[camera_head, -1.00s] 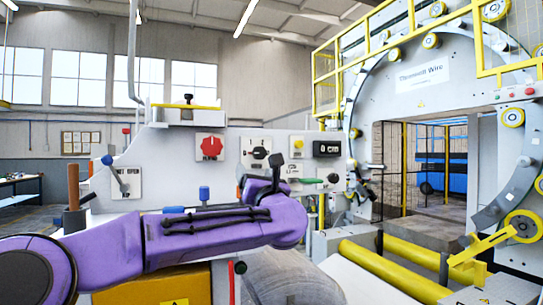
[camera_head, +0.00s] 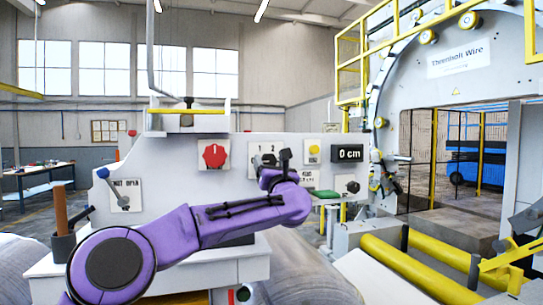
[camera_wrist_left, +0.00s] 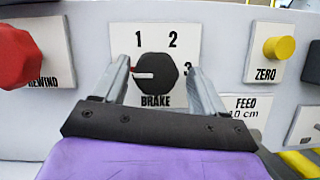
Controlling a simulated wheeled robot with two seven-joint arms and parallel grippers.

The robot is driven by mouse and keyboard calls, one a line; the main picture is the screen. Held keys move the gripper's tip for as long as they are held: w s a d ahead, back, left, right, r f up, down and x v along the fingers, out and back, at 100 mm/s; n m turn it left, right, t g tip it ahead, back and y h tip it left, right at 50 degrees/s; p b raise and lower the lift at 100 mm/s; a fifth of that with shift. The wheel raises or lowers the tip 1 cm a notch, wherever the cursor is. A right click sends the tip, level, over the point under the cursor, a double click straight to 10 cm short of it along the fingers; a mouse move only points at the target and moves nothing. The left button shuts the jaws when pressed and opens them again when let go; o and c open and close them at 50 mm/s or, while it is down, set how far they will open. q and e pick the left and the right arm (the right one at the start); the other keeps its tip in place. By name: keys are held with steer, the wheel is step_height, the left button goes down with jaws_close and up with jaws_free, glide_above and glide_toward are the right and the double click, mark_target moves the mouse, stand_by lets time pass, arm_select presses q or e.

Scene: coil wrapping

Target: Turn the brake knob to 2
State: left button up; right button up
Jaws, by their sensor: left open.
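The brake knob (camera_wrist_left: 158,73) is a dark round knob on a white plate marked 1, 2, 3 and BRAKE in the left wrist view. Its white pointer line points left, below the 1 and away from the 2. My left gripper (camera_wrist_left: 160,67) is open, one finger on each side of the knob, with visible gaps. I cannot tell whether the fingertips reach its depth. In the head view my left gripper (camera_head: 274,170) is in front of the brake plate (camera_head: 256,150) and hides much of it. My right gripper is not in view.
A red rewind knob (camera_wrist_left: 15,57) is left of the brake plate. A yellow zero button (camera_wrist_left: 279,48) and a feed label (camera_wrist_left: 243,108) are to its right. The head view also shows a 0 cm display (camera_head: 347,153), a dark knob (camera_head: 353,187) and yellow rollers (camera_head: 415,268).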

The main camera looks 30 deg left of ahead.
arm_select(q)
steer(key=shift+s+d+r, duration=0.1)
steer(key=shift+s+r, duration=0.15)
steer(key=shift+s, duration=0.25)
steer(key=shift+c, duration=0.6)
steer(key=c, duration=0.5)
steer(key=shift+w, duration=0.1)
steer(key=c, duration=0.4)
